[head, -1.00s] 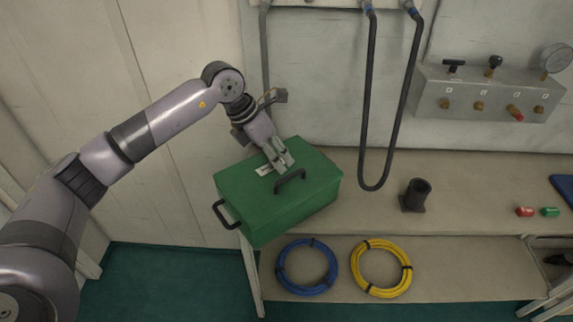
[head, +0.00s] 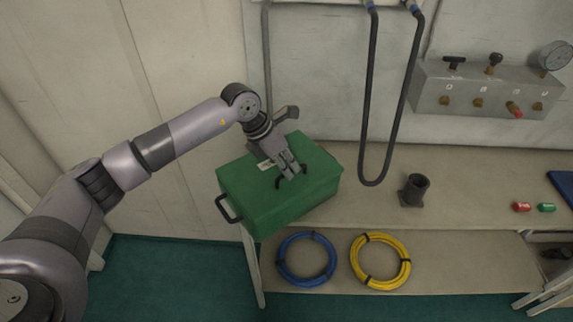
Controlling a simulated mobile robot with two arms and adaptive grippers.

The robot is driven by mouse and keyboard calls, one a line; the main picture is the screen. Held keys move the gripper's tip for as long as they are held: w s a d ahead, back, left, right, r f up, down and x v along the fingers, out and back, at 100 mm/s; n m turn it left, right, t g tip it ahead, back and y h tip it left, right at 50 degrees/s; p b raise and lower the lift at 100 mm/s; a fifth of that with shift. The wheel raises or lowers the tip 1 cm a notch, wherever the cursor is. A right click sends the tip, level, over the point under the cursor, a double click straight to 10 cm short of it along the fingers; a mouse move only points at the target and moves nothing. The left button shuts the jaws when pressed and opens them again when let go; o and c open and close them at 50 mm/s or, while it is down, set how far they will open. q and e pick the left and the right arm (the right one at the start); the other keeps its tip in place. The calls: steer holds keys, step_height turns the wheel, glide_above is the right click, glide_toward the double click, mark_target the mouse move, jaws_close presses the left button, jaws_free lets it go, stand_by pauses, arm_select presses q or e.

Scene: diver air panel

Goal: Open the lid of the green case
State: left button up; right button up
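The green case (head: 302,208) sits on the left end of the bench, with its lid shut. It has a black handle (head: 228,208) on its left side and a dark handle on top of the lid. My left gripper (head: 290,181) is over the lid, its fingers pointing down at the top handle. The fingers hide most of that handle, with only its ends showing. I cannot tell whether the fingers are closed on it. A pale label on the lid is partly covered by the gripper. My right gripper is not in view.
A dark hose loop (head: 375,180) hangs right of the case. A dark cup-like holder (head: 414,190), a red cylinder (head: 521,207) and a green cylinder (head: 546,208) stand or lie on the bench (head: 460,200). Blue (head: 306,258) and yellow (head: 380,261) hose coils lie on the lower shelf.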

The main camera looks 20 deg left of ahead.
arm_select(q)
jaws_close()
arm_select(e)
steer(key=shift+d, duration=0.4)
arm_select(q)
steer(key=shift+r, duration=0.1)
